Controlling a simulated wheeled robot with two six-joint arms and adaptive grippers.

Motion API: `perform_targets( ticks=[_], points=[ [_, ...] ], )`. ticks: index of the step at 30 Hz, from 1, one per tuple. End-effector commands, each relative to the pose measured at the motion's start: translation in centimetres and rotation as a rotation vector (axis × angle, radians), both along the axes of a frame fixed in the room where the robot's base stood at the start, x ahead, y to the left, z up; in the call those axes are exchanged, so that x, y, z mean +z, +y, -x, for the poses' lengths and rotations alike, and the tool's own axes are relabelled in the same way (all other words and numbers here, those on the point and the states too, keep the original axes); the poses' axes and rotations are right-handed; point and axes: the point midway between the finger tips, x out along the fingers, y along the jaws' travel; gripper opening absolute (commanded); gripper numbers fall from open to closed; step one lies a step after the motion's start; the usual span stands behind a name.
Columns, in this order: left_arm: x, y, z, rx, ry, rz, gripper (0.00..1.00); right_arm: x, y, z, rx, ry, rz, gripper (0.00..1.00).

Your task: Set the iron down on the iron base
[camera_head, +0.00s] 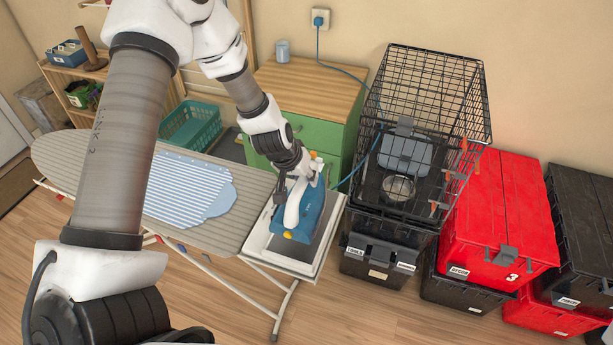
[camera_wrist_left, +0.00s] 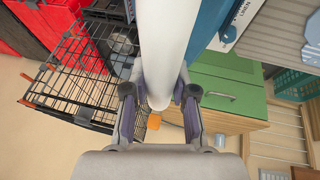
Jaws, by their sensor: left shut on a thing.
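The iron (camera_head: 311,214) is blue with a white handle and an orange part at its top. My left gripper (camera_head: 291,190) is shut on the iron's handle. In the left wrist view, the fingers (camera_wrist_left: 158,92) lie on both sides of the white handle (camera_wrist_left: 164,45). The iron base (camera_head: 283,262) is a pale tray with a grey inner surface at the right end of the ironing board. The iron is over this base; its underside is hidden, so I cannot tell whether it touches. My right gripper is not in view.
The ironing board (camera_head: 215,227) carries a striped blue cloth (camera_head: 178,190). A green cabinet (camera_head: 334,140) stands behind. A black wire cage (camera_head: 440,95) on a black tote stands close at the right, beside red totes (camera_head: 500,215). A blue cord runs to the wall socket (camera_head: 320,19).

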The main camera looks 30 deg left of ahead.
Motion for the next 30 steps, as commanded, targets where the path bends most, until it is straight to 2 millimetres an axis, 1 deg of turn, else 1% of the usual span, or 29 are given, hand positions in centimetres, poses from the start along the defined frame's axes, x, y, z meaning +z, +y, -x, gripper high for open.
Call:
perform_targets(
  ticks=[1,3,18,23,30],
  points=[
    [-0.8,0.0,-0.1,0.001,-0.003,-0.001,0.0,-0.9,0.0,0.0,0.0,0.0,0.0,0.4],
    [-1.6,0.0,-0.1,0.001,-0.003,-0.001,0.0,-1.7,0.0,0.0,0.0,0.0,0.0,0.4],
    [-6.3,0.0,-0.1,0.001,-0.004,-0.001,0.0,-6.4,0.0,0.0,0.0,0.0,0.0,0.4],
    [-7.0,0.0,-0.1,0.001,-0.004,-0.001,0.0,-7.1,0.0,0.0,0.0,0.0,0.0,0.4],
    [-7.0,0.0,-0.1,0.001,-0.004,-0.001,0.0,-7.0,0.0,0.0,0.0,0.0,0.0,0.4]
  ],
)
